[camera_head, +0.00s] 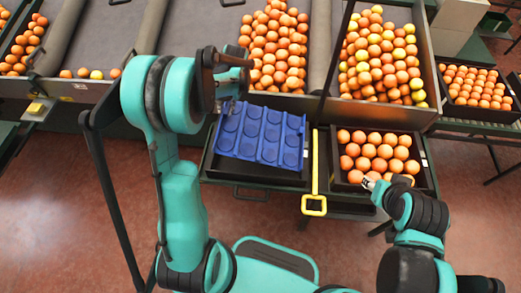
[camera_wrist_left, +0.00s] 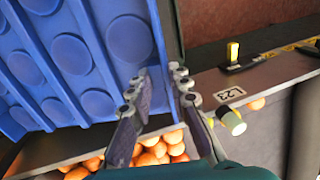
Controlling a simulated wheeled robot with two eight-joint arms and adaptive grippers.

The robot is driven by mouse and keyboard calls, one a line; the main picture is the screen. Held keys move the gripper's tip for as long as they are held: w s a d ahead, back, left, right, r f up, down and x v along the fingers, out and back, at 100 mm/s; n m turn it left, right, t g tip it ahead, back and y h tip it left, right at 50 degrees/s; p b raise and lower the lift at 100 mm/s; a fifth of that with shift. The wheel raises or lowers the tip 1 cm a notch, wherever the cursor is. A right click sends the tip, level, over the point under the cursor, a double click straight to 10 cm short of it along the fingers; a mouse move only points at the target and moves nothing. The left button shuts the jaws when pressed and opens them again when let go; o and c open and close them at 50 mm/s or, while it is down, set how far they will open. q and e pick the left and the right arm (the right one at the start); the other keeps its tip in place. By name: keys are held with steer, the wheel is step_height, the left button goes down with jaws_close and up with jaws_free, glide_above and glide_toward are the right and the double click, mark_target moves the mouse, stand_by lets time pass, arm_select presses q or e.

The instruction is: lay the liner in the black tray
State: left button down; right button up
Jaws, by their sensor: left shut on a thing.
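The blue liner (camera_head: 262,137), a sheet with round cups, is over the black tray (camera_head: 256,181), slightly turned against it. The tray's front wall and left side show; the liner hides most of its inside. I cannot tell whether the liner touches the tray. My left gripper (camera_head: 228,92) is at the liner's back left corner. In the left wrist view the liner (camera_wrist_left: 72,55) fills the upper left, and my left gripper (camera_wrist_left: 160,85) is shut on its edge. My right gripper (camera_head: 370,183) is by the front of the orange-filled tray; its fingers are too small to read.
A tray of oranges (camera_head: 345,184) stands to the right, past a yellow-handled bar (camera_head: 314,204). Bins of oranges (camera_head: 272,50) and of mixed fruit (camera_head: 379,55) lie behind. Another full crate (camera_head: 480,102) is at far right. Red floor is open in front.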

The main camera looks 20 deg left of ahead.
mark_target(225, 117)
arm_select(q)
steer(key=b+x, duration=0.2)
steer(key=x, duration=0.4)
steer(key=shift+d+f, duration=0.1)
steer(key=shift+f, duration=0.05)
steer(key=x, duration=0.1)
steer(key=b+x, duration=0.1)
steer(key=x, duration=0.1)
steer(key=shift+d+f, duration=0.3)
steer(key=shift+d, duration=0.05)
steer(key=shift+f, duration=0.2)
steer(key=shift+b, duration=0.3)
steer(key=shift+f, duration=0.2)
steer(key=c, duration=1.5)
jaws_free()
steer(key=shift+o, duration=0.4)
steer(key=shift+r, duration=0.15)
